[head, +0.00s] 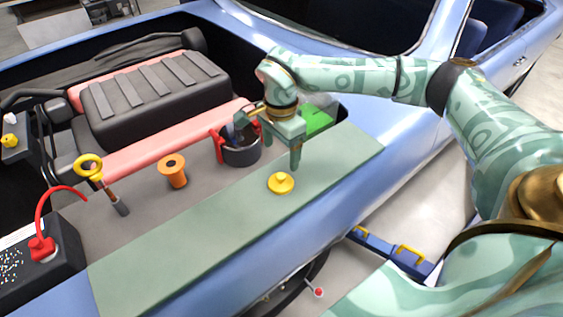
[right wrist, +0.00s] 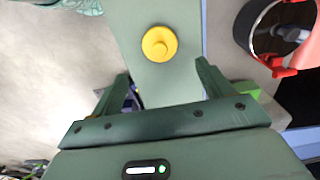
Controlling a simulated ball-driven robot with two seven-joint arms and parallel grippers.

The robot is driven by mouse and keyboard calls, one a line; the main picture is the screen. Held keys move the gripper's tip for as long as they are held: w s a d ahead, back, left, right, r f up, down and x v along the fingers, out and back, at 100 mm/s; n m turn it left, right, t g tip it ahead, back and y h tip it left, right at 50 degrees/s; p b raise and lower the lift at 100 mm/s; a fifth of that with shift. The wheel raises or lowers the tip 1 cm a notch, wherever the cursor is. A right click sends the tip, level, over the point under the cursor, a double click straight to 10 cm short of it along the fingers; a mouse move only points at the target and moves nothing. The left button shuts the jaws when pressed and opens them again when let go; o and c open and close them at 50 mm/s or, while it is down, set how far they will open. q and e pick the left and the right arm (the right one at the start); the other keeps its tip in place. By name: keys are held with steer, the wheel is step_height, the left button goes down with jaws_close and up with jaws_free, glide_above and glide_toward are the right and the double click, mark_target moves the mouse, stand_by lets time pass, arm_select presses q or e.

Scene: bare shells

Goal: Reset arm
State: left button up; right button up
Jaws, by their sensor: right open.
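My right gripper (head: 275,138) is open and empty above the green-grey mat on the car's fender. In the right wrist view its two fingers (right wrist: 162,72) stand apart with nothing between them. A yellow cap (head: 281,183) lies on the mat, just in front of and below the gripper, apart from it. The cap (right wrist: 159,43) also shows beyond the fingertips in the right wrist view. My right arm reaches in from the right side of the head view. My left gripper is not in view.
The mat (head: 190,235) runs along the fender. A dark round pot with red handles (head: 240,153) stands beside the gripper, with a green block (head: 316,118) behind. An orange spool (head: 173,170), yellow-ringed dipstick (head: 89,167) and black battery (head: 40,268) are left. The engine cover (head: 150,90) rises behind.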

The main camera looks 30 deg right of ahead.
steer(key=shift+r, duration=1.35)
